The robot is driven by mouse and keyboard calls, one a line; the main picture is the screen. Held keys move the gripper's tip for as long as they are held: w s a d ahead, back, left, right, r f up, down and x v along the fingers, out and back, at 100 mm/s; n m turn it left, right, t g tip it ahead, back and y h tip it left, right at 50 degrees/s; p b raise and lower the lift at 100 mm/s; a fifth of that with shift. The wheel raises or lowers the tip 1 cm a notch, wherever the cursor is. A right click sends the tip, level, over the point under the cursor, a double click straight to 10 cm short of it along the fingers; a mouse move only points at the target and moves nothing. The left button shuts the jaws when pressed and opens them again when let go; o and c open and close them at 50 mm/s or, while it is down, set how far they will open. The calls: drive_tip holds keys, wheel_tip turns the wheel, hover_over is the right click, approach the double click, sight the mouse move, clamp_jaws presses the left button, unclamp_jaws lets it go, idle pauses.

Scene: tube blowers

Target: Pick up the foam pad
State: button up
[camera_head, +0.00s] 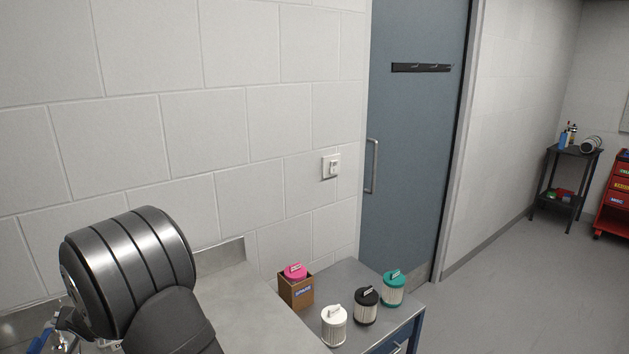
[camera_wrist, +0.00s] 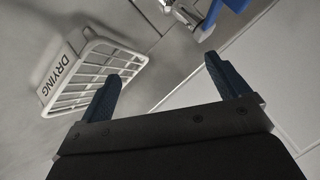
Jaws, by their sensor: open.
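I cannot make out a foam pad in either view. My gripper (camera_wrist: 163,69) shows in the wrist view with its two dark blue fingers spread wide apart and nothing between them. A white slatted rack marked DRYING (camera_wrist: 92,72) is at the left of that view, close to the left finger. In the head view my gripper cannot be seen; my dark arm fills the lower left and hides part of the counter.
Blue and silver items (camera_wrist: 190,14) lie at the top of the wrist view.

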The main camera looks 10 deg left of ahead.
drive_tip(key=c, duration=0.5)
drive_tip(key=shift+d+r, duration=0.25)
drive_tip(key=s+d+r+n+g+h, duration=0.3)
drive_tip(key=s+d+r+n+h, duration=0.2)
drive_tip(key=s+d+n, duration=0.3)
drive_tip(key=s+d+r+n+g+h, duration=0.2)
drive_tip(key=s+d+r+n+h, duration=0.35)
drive_tip(key=d, duration=0.45)
drive_tip(key=shift+y, duration=0.65)
drive_tip(key=f, duration=0.3)
drive_tip(key=s+f, duration=0.1)
drive_tip(key=f, duration=0.7)
drive_tip(key=shift+s+d+f, duration=0.15)
drive_tip(key=shift+s+d, duration=0.05)
drive_tip(key=shift+s, duration=0.1)
drive_tip(key=shift+d+f, duration=0.15)
drive_tip(key=shift+f, duration=2.5)
